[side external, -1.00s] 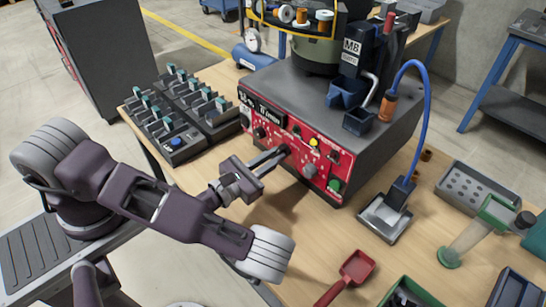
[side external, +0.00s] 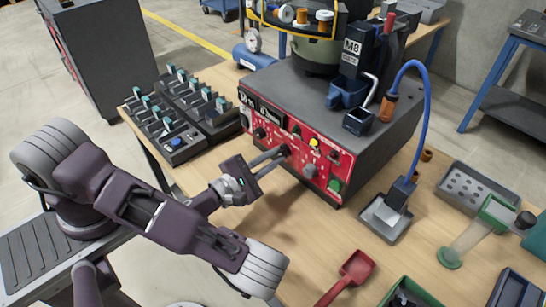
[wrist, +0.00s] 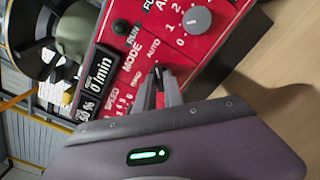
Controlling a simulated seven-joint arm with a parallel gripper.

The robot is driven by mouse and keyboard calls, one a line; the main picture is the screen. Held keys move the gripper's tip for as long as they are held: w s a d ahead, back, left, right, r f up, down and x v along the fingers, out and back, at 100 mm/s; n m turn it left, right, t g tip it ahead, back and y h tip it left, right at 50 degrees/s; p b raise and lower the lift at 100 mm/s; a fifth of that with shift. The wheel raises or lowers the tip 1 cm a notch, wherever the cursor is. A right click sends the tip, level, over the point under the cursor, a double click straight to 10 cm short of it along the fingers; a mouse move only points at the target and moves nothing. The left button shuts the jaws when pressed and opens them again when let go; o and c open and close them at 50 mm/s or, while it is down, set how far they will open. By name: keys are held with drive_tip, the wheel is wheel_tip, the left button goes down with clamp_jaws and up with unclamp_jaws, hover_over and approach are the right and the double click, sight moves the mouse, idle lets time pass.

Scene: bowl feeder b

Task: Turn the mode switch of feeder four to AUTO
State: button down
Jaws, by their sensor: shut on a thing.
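The feeder's red control panel (side external: 312,160) faces me on the front of a grey box. My gripper (side external: 284,152) reaches the panel, its fingers shut on the mode switch. In the wrist view the fingertips (wrist: 160,72) meet at the panel beside the printed words MODE and AUTO. The switch itself is mostly hidden between the fingers, so I cannot tell which mark it points to. A grey numbered knob (wrist: 196,19) sits apart from the fingers; it also shows in the side view (side external: 310,171).
A yellow button (side external: 314,143) and a green one (side external: 335,186) are near on the panel. A black display (wrist: 101,75) sits left of the fingers in the wrist view. Bins of parts (side external: 180,142) stand left; a red scoop (side external: 357,268) lies in front. The table between is clear.

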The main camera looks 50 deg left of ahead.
idle(0.4)
drive_tip(key=c, duration=1.4)
unclamp_jaws()
drive_tip(key=shift+c, duration=0.2)
drive_tip(key=s, duration=0.7)
drive_tip(key=shift+s, duration=0.1)
